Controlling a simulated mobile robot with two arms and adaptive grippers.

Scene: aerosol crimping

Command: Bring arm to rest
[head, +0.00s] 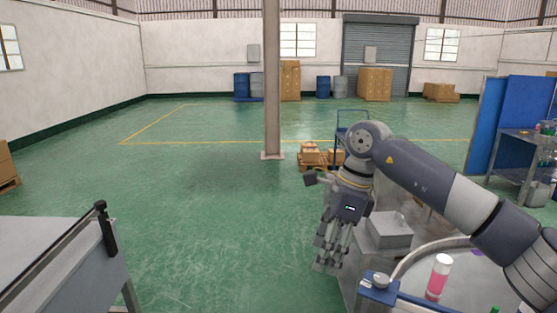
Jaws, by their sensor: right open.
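My right arm comes in from the right edge of the head view and bends down at its wrist. My right gripper (329,255) hangs with its fingers pointing down, open, with nothing seen between them. It is over the green floor, just left of the grey metal bench (365,255). My left arm and left gripper do not show in this view.
A pink bottle with a white top (438,277) stands on the round table (470,270) at lower right. A grey box (389,229) sits near my right wrist. A grey table (60,265) is at lower left. A column (272,80) rises mid-floor. Open floor (200,200) lies between.

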